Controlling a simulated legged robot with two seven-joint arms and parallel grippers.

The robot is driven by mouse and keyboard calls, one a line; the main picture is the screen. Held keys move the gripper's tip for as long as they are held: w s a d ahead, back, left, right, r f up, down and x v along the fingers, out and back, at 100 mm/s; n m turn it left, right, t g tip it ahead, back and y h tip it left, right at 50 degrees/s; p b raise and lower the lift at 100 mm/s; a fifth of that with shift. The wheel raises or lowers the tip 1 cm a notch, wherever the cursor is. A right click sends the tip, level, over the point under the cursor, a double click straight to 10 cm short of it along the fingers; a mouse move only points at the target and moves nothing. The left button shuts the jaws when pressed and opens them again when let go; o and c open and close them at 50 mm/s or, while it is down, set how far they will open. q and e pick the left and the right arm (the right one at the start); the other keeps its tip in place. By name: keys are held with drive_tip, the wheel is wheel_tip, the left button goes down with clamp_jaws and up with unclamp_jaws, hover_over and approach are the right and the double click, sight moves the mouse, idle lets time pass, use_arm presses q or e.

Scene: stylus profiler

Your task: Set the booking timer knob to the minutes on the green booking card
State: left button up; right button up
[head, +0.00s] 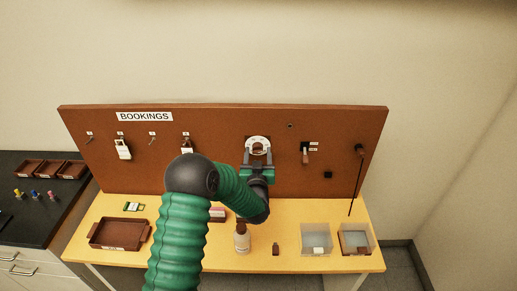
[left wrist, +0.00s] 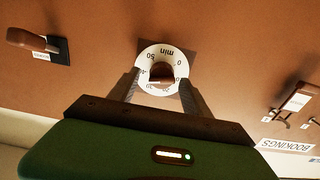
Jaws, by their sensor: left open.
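The timer's round white dial (head: 258,143) is on the brown board; the left wrist view shows it upside down, marked "min" and "50", with a brown knob (left wrist: 162,72) at its centre. My left gripper (head: 257,162) is at the dial, its two fingers (left wrist: 163,88) spread on either side of the knob. I cannot tell whether they touch it. A small green and white card-like item (head: 133,207) lies on the table at left; its writing is too small to read. My right gripper is not in view.
A "BOOKINGS" sign (head: 145,117) and hooks with white tags (head: 123,150) are left of the dial. A brown-handled switch (head: 305,154) is at its right. The yellow table (head: 190,258) bears a brown tray (head: 92,236), a bottle (head: 242,242) and clear bins (head: 316,232).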

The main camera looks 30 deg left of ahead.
use_arm(q)
drive_tip(key=shift+w+a, duration=0.45)
drive_tip(key=shift+w, duration=0.1)
drive_tip(key=shift+a+f, duration=0.1)
drive_tip(key=shift+c, duration=0.5)
clamp_jaws()
drive_tip(key=shift+m+b, duration=0.45)
drive_tip(key=shift+m, duration=0.05)
drive_tip(key=shift+o, duration=0.5)
unclamp_jaws()
